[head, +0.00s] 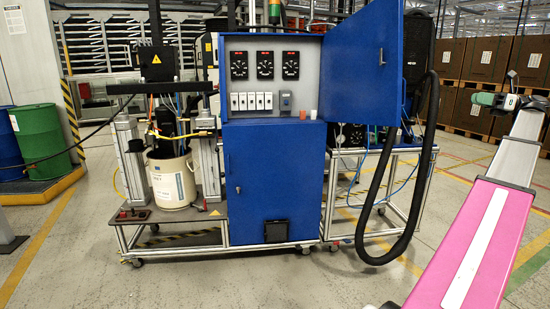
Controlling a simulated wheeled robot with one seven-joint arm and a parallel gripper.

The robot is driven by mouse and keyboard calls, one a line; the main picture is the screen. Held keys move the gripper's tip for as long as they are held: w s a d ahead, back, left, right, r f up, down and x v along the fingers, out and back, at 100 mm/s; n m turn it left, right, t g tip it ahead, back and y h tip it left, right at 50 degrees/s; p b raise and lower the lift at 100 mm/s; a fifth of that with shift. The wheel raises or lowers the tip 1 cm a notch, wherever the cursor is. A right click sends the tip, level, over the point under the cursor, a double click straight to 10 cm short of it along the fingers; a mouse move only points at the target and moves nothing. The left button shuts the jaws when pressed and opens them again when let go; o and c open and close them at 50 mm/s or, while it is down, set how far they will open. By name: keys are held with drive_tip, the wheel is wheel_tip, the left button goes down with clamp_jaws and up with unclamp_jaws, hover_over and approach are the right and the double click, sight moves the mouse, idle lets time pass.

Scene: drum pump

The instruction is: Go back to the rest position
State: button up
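My pink arm rises from the lower right of the head view. At its far end a dark wrist section points left, with a pale part and a green end (487,98). This end is in the air at the right, well apart from the blue cabinet. My gripper's fingers cannot be made out there, so I cannot tell whether it is open or shut. The drum pump station with a white drum (172,180) stands left of the blue control cabinet (272,180). The cabinet's upper door (362,62) is swung open to the right, showing dials and switches.
A black hose (430,170) loops down right of the cabinet, near my arm. A metal frame on castors (385,215) stands behind it. Green (40,140) and blue drums are at the far left. Brown crates (490,60) stand behind my arm. The front floor is clear.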

drive_tip(key=w+a+f+n+g+h, duration=0.1)
drive_tip(key=w+a+f+n+h, duration=0.15)
drive_tip(key=a+f, duration=0.95)
drive_tip(key=w+a+f+n+g+h, duration=0.1)
drive_tip(key=w+a+f+n+h, duration=0.15)
drive_tip(key=a+f, duration=0.9)
drive_tip(key=w+a+f+n+g+h, duration=0.15)
drive_tip(key=w+a+f, duration=0.25)
drive_tip(key=a+f, duration=0.75)
drive_tip(key=s+a+f+n+g+h, duration=0.1)
drive_tip(key=s+a+f+n+h, duration=0.2)
drive_tip(key=s+a+f+n, duration=0.3)
drive_tip(key=s+a+f+n+g+h, duration=0.1)
drive_tip(key=s+a+f+n+h, duration=0.3)
drive_tip(key=f, duration=0.8)
drive_tip(key=s+a+f+n+g+h, duration=0.1)
drive_tip(key=s+a+f+n+h, duration=0.3)
drive_tip(key=s+a+f+n, duration=0.3)
wheel_tip(320, 180, down, 2)
drive_tip(key=shift+s+a+f+n+g, duration=0.25)
drive_tip(key=shift+s+a+n+g, duration=0.15)
drive_tip(key=shift+s, duration=0.65)
